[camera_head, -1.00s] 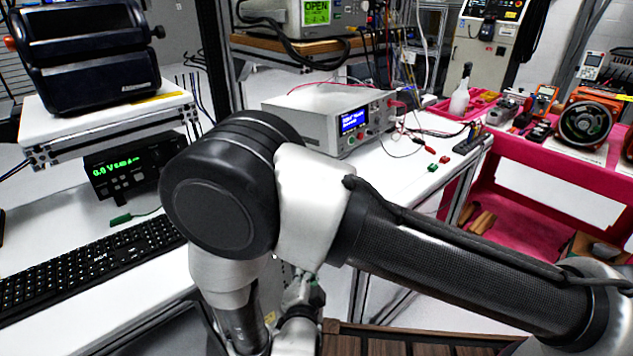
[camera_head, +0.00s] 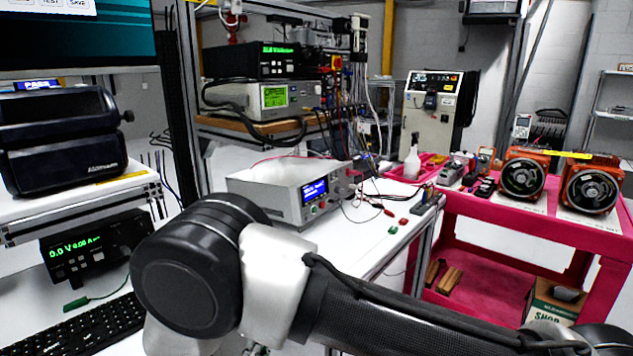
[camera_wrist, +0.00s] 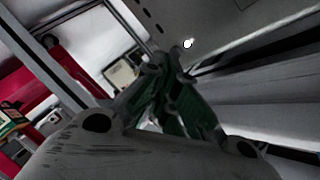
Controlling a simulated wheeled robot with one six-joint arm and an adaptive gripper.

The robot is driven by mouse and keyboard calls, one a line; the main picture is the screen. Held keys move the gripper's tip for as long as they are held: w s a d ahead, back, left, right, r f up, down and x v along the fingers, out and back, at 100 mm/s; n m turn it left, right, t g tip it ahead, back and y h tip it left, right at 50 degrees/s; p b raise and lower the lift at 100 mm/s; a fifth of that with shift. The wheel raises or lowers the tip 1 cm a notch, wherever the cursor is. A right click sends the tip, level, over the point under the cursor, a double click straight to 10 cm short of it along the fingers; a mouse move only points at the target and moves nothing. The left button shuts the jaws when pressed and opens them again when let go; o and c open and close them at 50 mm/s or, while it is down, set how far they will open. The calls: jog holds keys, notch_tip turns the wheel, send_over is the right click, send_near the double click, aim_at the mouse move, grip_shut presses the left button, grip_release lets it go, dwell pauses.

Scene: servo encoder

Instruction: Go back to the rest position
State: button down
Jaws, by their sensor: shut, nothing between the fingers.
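My gripper (camera_wrist: 172,88) shows in the wrist view with its dark green-grey fingers together and nothing between them. A pale bench-like panel and metal frame rails lie beyond it, tilted in the picture. In the head view my arm is folded across the lower middle, and my gripper is out of sight there below the picture's edge.
A white bench holds a power supply (camera_head: 292,190) with a blue display and several leads. A red cart (camera_head: 535,224) with two orange servo units stands at the right. A keyboard (camera_head: 80,332) lies at the lower left. Bench frame rails are close around my gripper.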

jog(key=s+a+f+n+g+y, duration=0.2)
jog(key=s+f+n+g, duration=0.7)
jog(key=s+f+g, duration=0.15)
jog(key=w+d+r+n+g+h, duration=0.1)
jog(key=d+r+n+g, duration=0.25)
jog(key=d+r, duration=0.9)
jog(key=w+d+r+n+g+h, duration=0.1)
jog(key=w+d+r+n+g, duration=0.2)
jog(key=d+r, duration=1)
jog(key=s+d+r+m+t, duration=0.2)
jog(key=s+d+r+t, duration=0.1)
jog(key=d+r, duration=0.8)
jog(key=s+d+r+m+t+h, duration=0.1)
jog(key=s+d+r+m+t, duration=0.2)
jog(key=d+r, duration=0.7)
jog(key=s+d, duration=0.1)
jog(key=d, duration=0.4)
jog(key=shift+d+r, duration=0.35)
jog(key=shift+d, duration=0.05)
